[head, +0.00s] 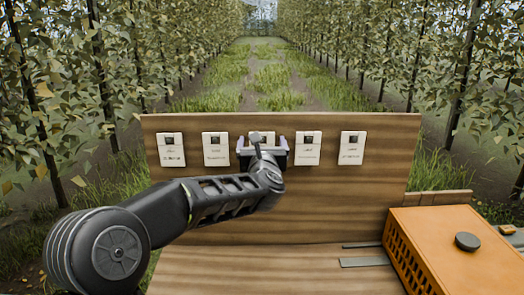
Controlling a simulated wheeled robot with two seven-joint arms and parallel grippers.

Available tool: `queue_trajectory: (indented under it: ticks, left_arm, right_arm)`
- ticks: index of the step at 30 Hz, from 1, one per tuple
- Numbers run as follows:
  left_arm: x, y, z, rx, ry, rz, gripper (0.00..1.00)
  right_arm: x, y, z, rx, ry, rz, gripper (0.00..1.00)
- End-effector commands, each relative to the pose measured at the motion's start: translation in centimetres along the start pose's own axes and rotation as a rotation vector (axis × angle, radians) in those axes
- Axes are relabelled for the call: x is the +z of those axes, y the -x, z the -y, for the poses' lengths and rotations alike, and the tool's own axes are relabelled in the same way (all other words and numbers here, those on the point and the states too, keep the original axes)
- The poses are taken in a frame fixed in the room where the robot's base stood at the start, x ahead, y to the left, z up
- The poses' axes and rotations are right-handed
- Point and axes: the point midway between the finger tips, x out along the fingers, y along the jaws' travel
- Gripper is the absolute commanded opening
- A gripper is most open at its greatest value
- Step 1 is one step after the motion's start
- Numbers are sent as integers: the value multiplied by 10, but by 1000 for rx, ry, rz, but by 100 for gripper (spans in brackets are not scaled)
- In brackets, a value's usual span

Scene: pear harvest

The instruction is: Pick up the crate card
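Several white cards hang in a row on an upright wooden board (200,205). Each has a dark patch at the top and small print that I cannot read. From left they include the far left card (171,150), the second card (216,148), the middle card (262,135), the card right of it (307,148) and the far right card (350,148). My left gripper (262,152) is in front of the middle card and hides its lower part. Its fingers look spread to either side of that card; contact is hidden. My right gripper is out of view.
An orange slatted crate (440,235) stands at the lower right, with a dark round piece (467,241) on top. Flat grey strips (365,262) lie on the wooden surface (270,275) before the board. Leafy tree rows flank a grass lane behind.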

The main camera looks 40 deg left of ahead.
Motion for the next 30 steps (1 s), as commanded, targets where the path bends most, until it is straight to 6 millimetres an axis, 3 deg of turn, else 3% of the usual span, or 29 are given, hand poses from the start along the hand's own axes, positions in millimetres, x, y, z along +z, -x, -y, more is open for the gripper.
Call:
queue_trajectory:
  ticks: [4,27,30]
  left_arm:
    - [0,0,0,0,0,0,89]
    - [0,0,0,0,0,0,27]
    - [0,0,0,0,0,0,26]
  right_arm:
    - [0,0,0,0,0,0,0]
    - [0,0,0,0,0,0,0]
    - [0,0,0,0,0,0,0]
